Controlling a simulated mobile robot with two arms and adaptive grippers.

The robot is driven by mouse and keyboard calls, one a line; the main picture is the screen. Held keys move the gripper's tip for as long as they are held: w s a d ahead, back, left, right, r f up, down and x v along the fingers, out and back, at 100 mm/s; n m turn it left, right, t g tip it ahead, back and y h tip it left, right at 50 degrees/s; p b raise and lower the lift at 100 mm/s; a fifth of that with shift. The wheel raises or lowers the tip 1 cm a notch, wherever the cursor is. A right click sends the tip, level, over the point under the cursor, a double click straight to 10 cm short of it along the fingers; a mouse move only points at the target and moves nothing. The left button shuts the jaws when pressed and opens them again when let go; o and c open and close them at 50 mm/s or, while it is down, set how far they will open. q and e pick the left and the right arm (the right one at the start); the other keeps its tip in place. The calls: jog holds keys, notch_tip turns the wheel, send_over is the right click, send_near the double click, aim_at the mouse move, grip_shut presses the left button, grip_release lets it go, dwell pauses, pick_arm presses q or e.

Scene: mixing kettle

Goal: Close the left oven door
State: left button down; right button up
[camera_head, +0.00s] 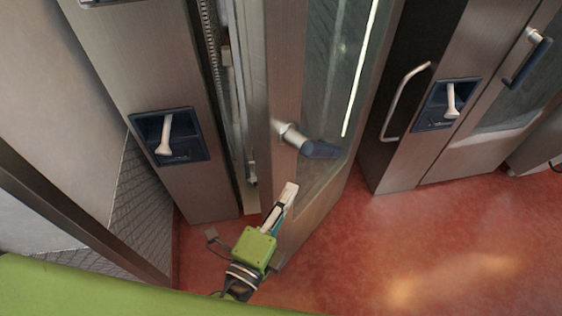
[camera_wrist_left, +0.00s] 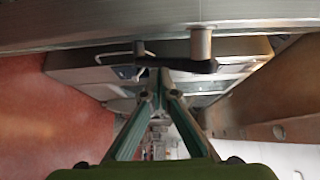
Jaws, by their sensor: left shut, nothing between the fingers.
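The left oven door (camera_head: 280,75) is a steel-framed glass door that stands partly open, with a gap between it and the oven body (camera_head: 165,75). Its dark handle (camera_head: 318,149) sticks out from the frame; a dark handle also shows in the left wrist view (camera_wrist_left: 180,66). My left gripper (camera_head: 289,190) is shut and empty, just below the handle and close to the lower part of the door frame. I cannot tell whether its fingertips touch the door. My right gripper is not in view.
A second oven (camera_head: 470,95) stands to the right, with a light curved bar handle (camera_head: 404,100) facing this door. A blue recessed panel with a light lever (camera_head: 168,137) is on the left oven. The red floor (camera_head: 430,245) is clear at the lower right.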

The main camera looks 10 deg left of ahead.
aim_at(281, 171)
pick_arm(q)
jog(key=w, duration=0.2)
jog(key=w+a+p, duration=0.1)
jog(key=w, duration=0.1)
jog(key=w+a+p, duration=0.1)
jog(key=w, duration=0.1)
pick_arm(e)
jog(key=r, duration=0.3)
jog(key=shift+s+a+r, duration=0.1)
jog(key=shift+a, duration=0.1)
